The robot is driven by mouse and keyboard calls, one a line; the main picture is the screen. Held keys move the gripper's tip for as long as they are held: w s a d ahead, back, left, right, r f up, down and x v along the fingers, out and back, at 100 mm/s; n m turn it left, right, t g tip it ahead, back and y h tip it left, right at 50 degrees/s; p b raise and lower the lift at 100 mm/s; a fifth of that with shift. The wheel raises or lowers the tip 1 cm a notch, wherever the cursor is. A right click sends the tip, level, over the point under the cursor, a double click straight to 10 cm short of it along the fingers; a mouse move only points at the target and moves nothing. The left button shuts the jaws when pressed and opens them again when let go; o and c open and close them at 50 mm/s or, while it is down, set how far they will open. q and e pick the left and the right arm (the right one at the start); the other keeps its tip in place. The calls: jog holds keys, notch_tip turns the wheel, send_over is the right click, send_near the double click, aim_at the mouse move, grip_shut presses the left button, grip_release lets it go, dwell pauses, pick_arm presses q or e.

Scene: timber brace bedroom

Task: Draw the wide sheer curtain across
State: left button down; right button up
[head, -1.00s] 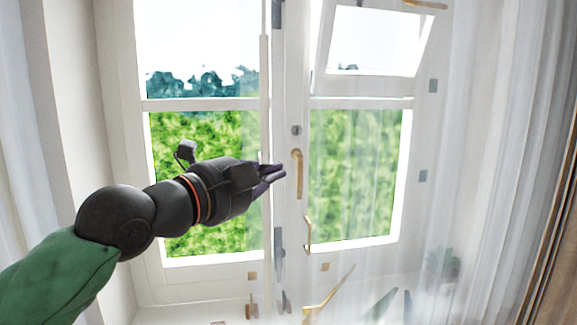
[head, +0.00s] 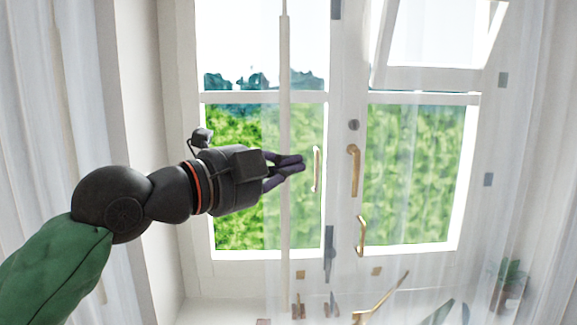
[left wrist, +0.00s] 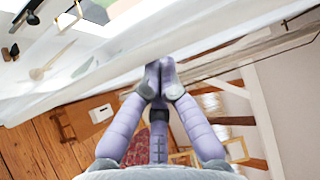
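The wide sheer curtain (head: 425,200) hangs over the right part of the window, see-through, with denser folds at the far right. Its upright pale leading edge (head: 285,225) stands in front of the left pane. My left gripper (head: 290,167) reaches in from the left at mid height, its fingertips at that edge. In the left wrist view the fingertips (left wrist: 160,68) are closed together against a white band of the curtain (left wrist: 80,85); the exact pinch is partly hidden by the fingers. My right gripper is not in view.
A second sheer curtain (head: 35,120) hangs at the far left. The window has brass handles (head: 353,170) and a tilted top pane (head: 440,35). A potted plant (head: 510,275) and small objects stand low behind the sheer. The left pane is uncovered beyond the edge.

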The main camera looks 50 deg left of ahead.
aim_at(287, 97)
pick_arm(q)
jog(key=shift+s+r, duration=0.1)
jog(key=shift+r, duration=0.15)
jog(key=shift+r, duration=4.8)
